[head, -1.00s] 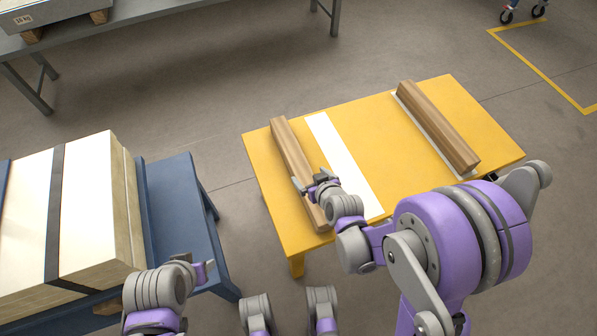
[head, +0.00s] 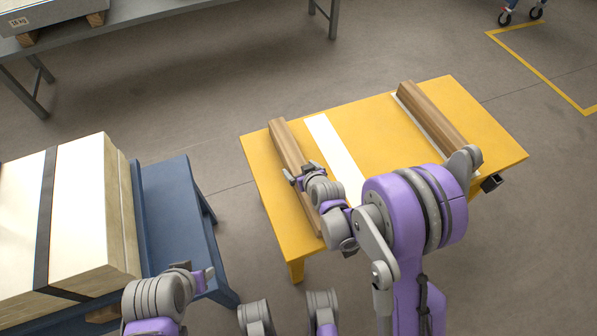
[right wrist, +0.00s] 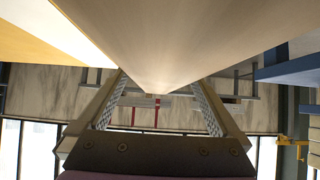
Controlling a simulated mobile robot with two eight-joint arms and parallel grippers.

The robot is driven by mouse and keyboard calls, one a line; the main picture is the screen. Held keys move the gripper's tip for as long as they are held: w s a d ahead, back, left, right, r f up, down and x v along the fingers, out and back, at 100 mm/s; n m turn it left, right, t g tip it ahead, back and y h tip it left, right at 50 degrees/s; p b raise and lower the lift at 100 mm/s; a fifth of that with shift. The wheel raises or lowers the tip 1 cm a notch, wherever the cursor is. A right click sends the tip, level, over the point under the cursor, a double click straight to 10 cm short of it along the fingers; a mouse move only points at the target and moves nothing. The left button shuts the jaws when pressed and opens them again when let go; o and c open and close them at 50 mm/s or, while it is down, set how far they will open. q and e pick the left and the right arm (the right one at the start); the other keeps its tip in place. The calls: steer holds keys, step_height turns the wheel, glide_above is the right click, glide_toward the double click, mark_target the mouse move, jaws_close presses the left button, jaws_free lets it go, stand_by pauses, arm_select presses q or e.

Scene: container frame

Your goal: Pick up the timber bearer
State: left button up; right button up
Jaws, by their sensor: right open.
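Two brown timber bearers lie on the yellow table. The left timber bearer (head: 284,140) runs from the far edge to the near edge; the right timber bearer (head: 437,115) lies on a white strip. My right gripper (head: 302,173) is at the middle of the left bearer, with its fingers on either side. In the right wrist view the bearer (right wrist: 165,45) passes between the open fingers (right wrist: 160,98), with gaps visible near their tips. My arm hides part of its near end. My left gripper (head: 192,272) is low at left, away from both bearers; its jaw opening is unclear.
The yellow table (head: 375,125) has a bare white strip (head: 333,150) between the bearers. A blue table (head: 180,220) at left carries a strapped pale stack (head: 90,210). A grey bench (head: 150,12) stands at the back. Open floor separates the tables.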

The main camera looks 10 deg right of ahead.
jaws_close()
stand_by(0.3)
steer(key=shift+r, duration=0.15)
